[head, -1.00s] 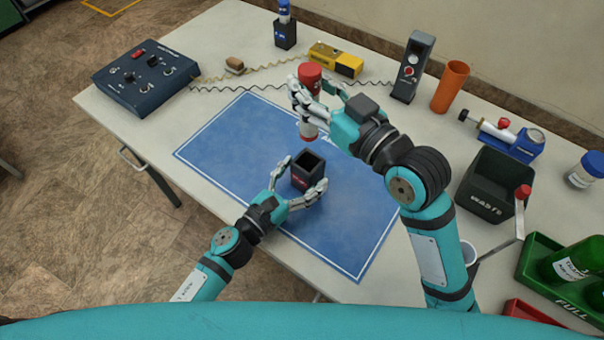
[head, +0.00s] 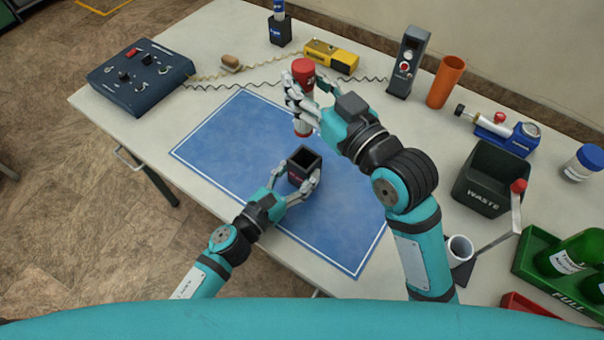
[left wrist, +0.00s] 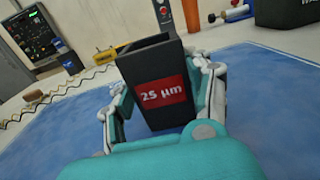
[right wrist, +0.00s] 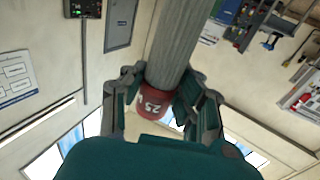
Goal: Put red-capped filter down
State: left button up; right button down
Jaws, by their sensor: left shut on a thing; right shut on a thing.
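The red-capped filter (head: 304,72) is upright in my right gripper (head: 305,94), its red cap on top and its pale body below. It hangs above the blue mat, slightly behind the black square holder (head: 304,160). The right wrist view shows the filter's grey body (right wrist: 174,45) and red cap (right wrist: 156,104) marked 25 between the fingers. My left gripper (head: 296,180) is shut on the holder from both sides. In the left wrist view the holder has a red "25 µm" label (left wrist: 161,92) and an open top. Its inside floor is hidden.
The blue mat (head: 225,140) is otherwise clear. A blue-capped filter stands in another black holder (head: 280,32) at the back. A yellow device (head: 331,57), upright meter (head: 408,62), orange tube (head: 446,82) and waste bin (head: 492,180) stand behind and right. A control box (head: 140,75) is left.

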aim_at(305, 150)
jog(key=shift+r+m+t+h, duration=0.25)
jog(key=shift+m+t+h, duration=0.3)
jog(key=shift+h, duration=0.25)
pick_arm(q)
jog(key=shift+a, duration=0.1)
pick_arm(e)
jog(key=shift+s+f+m+h, duration=0.1)
jog(key=shift+m+h, duration=0.15)
jog(key=shift+h, duration=0.05)
notch_tip(305, 150, down, 18)
jog(key=shift+d+r, duration=0.1)
jog(key=shift+r, duration=0.05)
jog(key=c, duration=1)
grip_release()
jog(key=v, duration=1.2)
